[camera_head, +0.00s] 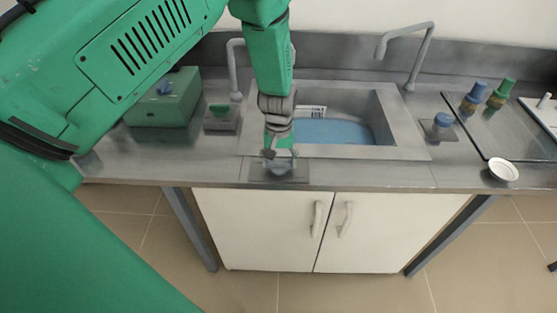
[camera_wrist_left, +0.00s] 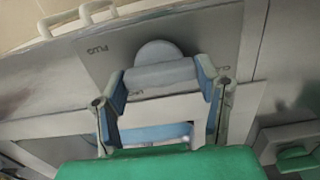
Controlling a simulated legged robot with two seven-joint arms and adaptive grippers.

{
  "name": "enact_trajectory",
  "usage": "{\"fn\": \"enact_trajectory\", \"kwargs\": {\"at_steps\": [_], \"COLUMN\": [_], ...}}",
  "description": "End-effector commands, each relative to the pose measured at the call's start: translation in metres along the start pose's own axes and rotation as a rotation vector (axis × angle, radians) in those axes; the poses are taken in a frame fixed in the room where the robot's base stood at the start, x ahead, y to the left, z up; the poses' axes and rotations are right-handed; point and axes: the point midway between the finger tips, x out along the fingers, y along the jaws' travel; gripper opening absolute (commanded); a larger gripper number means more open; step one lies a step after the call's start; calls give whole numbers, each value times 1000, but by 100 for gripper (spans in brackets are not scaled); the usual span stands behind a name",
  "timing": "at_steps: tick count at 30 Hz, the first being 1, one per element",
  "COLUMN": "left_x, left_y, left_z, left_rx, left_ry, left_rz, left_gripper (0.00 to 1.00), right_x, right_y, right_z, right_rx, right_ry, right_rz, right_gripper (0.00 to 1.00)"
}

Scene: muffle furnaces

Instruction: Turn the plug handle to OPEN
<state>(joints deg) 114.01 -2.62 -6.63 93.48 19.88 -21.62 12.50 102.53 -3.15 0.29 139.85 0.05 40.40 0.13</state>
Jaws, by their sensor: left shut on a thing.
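The plug handle (camera_wrist_left: 158,73) is a grey bar on a round knob, set on a flat plate (camera_wrist_left: 110,62) marked PLUG. In the head view the plate (camera_head: 258,176) lies at the front edge of the counter, before the sink. My left gripper (camera_wrist_left: 161,82) has its blue-padded fingers on both ends of the handle bar and is shut on it. In the head view my left gripper (camera_head: 279,158) comes down from above onto the handle. Other lettering on the plate is partly hidden or too blurred to read. My right gripper is out of view.
The sink (camera_head: 345,132) with blue water lies behind the plate, with a tap (camera_head: 424,55) at the back right. A green box (camera_head: 165,105) stands at left and a green-handled block (camera_head: 221,117) beside the sink. White cabinet doors (camera_head: 258,230) are below.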

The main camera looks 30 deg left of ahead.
Motion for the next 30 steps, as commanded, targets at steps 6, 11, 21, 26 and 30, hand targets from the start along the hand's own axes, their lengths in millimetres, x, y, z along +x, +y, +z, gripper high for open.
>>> {"fn": "enact_trajectory", "kwargs": {"at_steps": [6,11,21,26,30], "left_x": [2,3,3,3,3], "left_y": [-2,-2,-3,-3,-4], "left_z": [3,3,2,2,2], "left_rx": [48,137,438,592,724], "left_ry": [-8,-9,-9,-9,-9], "left_rz": [-3,0,-1,0,0], "left_gripper": [29,29,29,29,29], "right_x": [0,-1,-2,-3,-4], "right_y": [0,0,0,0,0], "right_z": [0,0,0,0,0], "right_rx": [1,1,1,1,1], "right_ry": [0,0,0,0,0], "right_rz": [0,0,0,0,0], "right_gripper": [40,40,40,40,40]}}
